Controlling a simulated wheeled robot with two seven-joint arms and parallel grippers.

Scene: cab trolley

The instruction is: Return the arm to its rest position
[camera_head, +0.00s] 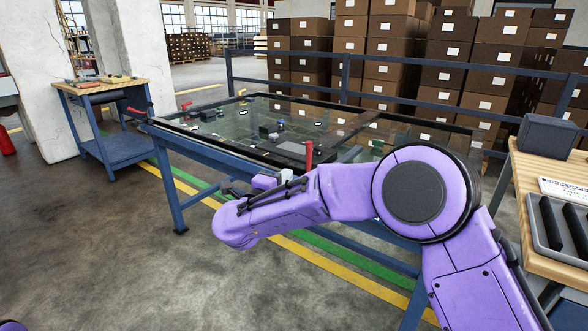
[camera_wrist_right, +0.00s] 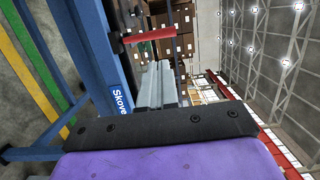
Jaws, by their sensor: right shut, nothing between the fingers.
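My right arm (camera_head: 330,193) is purple and reaches in from the lower right, bent at a large round elbow joint. Its forearm lies across the front of the glass-topped blue table (camera_head: 190,150). My right gripper (camera_head: 268,181) is small and partly hidden behind the wrist, beside the table's front edge. In the right wrist view the grey fingers (camera_wrist_right: 160,82) are together with nothing between them. A red handle (camera_wrist_right: 150,35) shows beyond the fingertips, apart from them as far as I can tell. My left gripper is out of view.
The red handle (camera_head: 308,155) stands up at the table's front edge, close to my right forearm. A wooden bench (camera_head: 530,205) with a dark box (camera_head: 548,135) and a grey tray (camera_head: 540,220) is at right. A blue cart (camera_head: 110,140) stands at left. The floor at front left is clear.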

